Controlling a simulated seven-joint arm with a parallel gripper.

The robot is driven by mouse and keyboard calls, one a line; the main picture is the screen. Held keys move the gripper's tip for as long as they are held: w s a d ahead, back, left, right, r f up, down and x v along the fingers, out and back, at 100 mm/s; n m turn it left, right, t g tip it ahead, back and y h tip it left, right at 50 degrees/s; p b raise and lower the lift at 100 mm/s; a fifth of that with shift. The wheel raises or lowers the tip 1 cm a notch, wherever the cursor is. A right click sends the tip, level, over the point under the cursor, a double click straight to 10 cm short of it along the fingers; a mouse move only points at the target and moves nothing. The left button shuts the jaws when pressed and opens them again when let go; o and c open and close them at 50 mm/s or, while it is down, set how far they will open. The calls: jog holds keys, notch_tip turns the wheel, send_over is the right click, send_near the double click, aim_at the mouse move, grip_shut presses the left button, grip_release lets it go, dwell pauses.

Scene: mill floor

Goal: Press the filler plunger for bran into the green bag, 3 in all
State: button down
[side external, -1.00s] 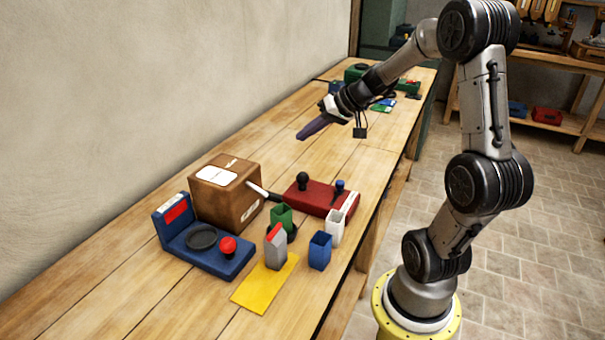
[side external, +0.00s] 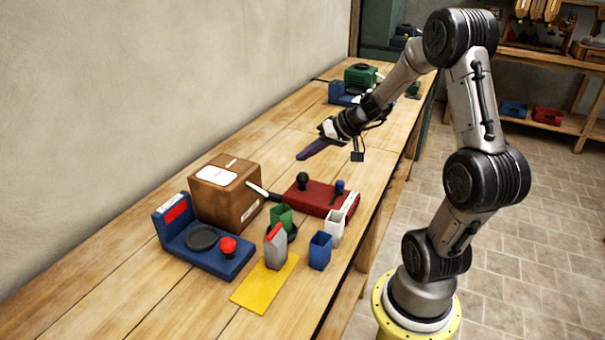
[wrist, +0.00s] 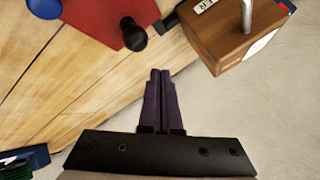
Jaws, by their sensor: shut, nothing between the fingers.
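A red box (side external: 318,199) carries a black knob (side external: 303,180) and a blue knob (side external: 340,187); which one is for bran I cannot tell. Both knobs, the black (wrist: 133,36) and the blue (wrist: 44,7), also show in the wrist view. The green bag (side external: 281,217) stands open-topped in front of the red box, at a dark round base partly hidden by a grey bag. My gripper (side external: 299,157) is shut and empty, above the bench behind the red box. In the wrist view its purple fingers (wrist: 160,75) lie together, apart from the black knob.
A brown box (side external: 225,196) with a lever stands to the left. A blue scale (side external: 210,250) with a red button, a grey bag with a red top (side external: 275,250), a blue bag (side external: 320,251), a white bag (side external: 335,228) and a yellow mat (side external: 262,288) stand near. Bare bench lies under my gripper.

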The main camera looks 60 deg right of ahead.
aim_at(301, 174)
jog(key=shift+f, duration=1.15)
dwell(1.3)
jog(key=shift+f, duration=0.4)
jog(key=shift+f, duration=1.05)
dwell(1.1)
jog(key=shift+r, duration=1.4)
jog(key=shift+r, duration=0.1)
jog(key=shift+r, duration=2.45)
